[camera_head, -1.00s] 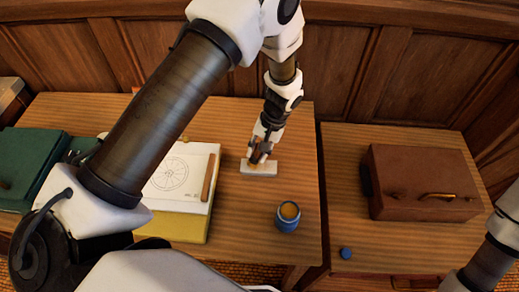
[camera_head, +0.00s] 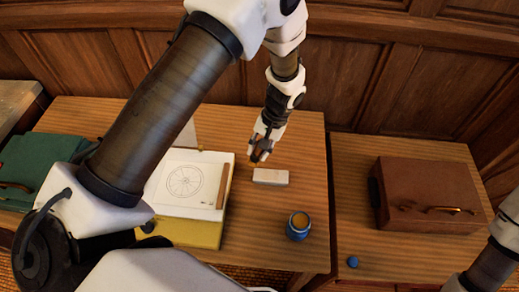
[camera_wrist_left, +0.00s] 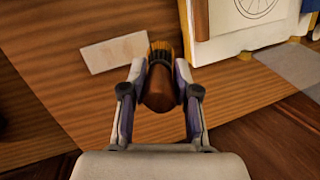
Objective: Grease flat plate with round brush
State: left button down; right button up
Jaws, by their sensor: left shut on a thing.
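My left gripper (camera_head: 262,148) is shut on the round brush, which shows in the left wrist view (camera_wrist_left: 160,85) with a brown wooden handle, a dark band and yellow-orange bristles. The bristles point away from the gripper. The flat plate (camera_head: 271,177) is a pale rectangular slab lying on the wooden table. In the left wrist view the plate (camera_wrist_left: 114,52) is just left of the bristle tip, which appears beside it rather than over it. In the head view the brush is mostly hidden by the fingers. My right gripper is out of view.
A blue jar (camera_head: 298,226) with amber contents stands in front of the plate. A drafting board with a wheel drawing (camera_head: 187,182) lies at left. A brown case (camera_head: 429,195) and a small blue round thing (camera_head: 353,262) are on the right table. A green case (camera_head: 40,165) is at far left.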

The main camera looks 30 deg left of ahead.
pick_arm(q)
jog(key=shift+r+p, duration=0.45)
jog(key=shift+r, duration=0.4)
jog(key=shift+d+r, duration=0.1)
jog(key=shift+r, duration=0.1)
jog(key=shift+f, duration=0.65)
